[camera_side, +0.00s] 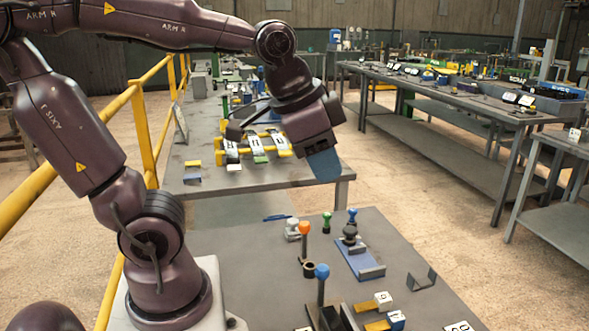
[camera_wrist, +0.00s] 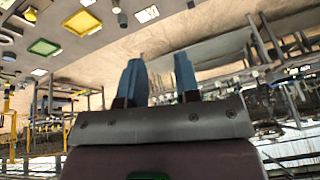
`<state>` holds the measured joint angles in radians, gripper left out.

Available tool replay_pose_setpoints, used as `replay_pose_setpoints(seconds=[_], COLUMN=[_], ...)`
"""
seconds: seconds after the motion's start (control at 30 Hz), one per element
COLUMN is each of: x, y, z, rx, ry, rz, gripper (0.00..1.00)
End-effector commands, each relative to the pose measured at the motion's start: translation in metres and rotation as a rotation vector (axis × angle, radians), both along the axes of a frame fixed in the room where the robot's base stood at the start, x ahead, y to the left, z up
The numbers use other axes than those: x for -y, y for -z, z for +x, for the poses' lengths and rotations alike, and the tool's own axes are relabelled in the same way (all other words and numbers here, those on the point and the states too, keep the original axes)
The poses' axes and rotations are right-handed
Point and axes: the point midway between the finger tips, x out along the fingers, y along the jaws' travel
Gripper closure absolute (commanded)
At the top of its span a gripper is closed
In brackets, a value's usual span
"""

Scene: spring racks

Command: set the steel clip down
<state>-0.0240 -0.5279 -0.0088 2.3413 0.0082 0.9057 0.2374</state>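My gripper (camera_side: 325,172) hangs in the air above the gap between the near bench and the bench behind it. In the wrist view my gripper's two blue fingers (camera_wrist: 160,68) stand apart, and I see nothing held between them. A bent grey metal piece (camera_side: 422,280) rests on the right part of the near bench, well below and to the right of my gripper. It looks like the steel clip, but I cannot be sure. I cannot make out a clip in the wrist view.
The near bench (camera_side: 240,245) carries an orange-topped post (camera_side: 304,236), a blue-topped post (camera_side: 321,285), a blue block (camera_side: 362,262) and numbered pieces. A yellow-framed rack (camera_side: 252,145) stands on the bench behind. A yellow rail (camera_side: 145,130) runs at left.

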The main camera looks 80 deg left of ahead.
Motion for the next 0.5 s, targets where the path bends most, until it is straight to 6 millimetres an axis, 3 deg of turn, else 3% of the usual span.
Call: replay_pose_setpoints(seconds=[0.1,0.2,0.5], x=[0.003,0.004,0.005], y=[0.005,0.009,0.011], z=[-0.028,-0.040,-0.044], rx=[0.048,0.065,0.071], ry=[-0.115,-0.172,-0.200], rz=[-0.067,-0.102,-0.118], gripper=[0.70,0.70,0.70])
